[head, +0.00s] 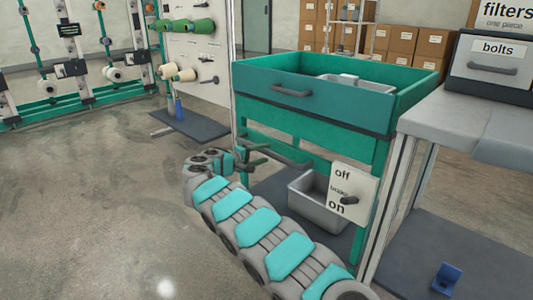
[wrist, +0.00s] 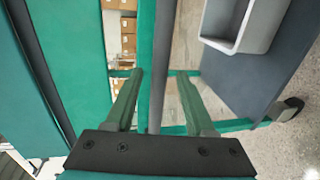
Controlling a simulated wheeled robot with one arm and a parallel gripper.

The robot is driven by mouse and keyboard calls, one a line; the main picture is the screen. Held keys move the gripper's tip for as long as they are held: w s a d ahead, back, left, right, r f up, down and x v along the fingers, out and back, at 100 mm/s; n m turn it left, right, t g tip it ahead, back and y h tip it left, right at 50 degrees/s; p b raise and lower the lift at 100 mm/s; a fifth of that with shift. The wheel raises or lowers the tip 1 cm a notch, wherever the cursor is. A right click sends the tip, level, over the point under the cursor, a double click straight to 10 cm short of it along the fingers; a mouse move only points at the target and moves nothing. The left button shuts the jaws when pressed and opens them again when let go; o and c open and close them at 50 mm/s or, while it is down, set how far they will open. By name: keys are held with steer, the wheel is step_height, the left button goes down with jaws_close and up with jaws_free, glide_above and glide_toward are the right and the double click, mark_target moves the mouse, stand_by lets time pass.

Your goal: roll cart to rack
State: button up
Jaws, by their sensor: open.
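The green cart (head: 310,110) stands in the middle of the head view, with an open top tray and a lower shelf. A dark handle bar (head: 280,156) runs along its near side. My gripper (head: 256,156) is at this bar. In the wrist view my gripper (wrist: 160,74) is open, and the bar (wrist: 162,40) passes between its two fingers; contact cannot be told. A white brake plate (head: 352,193) on the cart reads "off" above and "on" below, with a dark knob. The rack (head: 80,62) with yarn spools stands at the far left.
A grey bin (head: 312,208) sits on the cart's lower shelf. A grey bench (head: 460,125) with a "bolts" drawer stands close on the right. A dark floor mat (head: 190,124) with a blue item lies beyond the cart. The floor at left is clear.

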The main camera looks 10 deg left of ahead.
steer(key=shift+x, duration=0.9)
jaws_close()
steer(key=shift+f, duration=0.1)
stand_by(0.8)
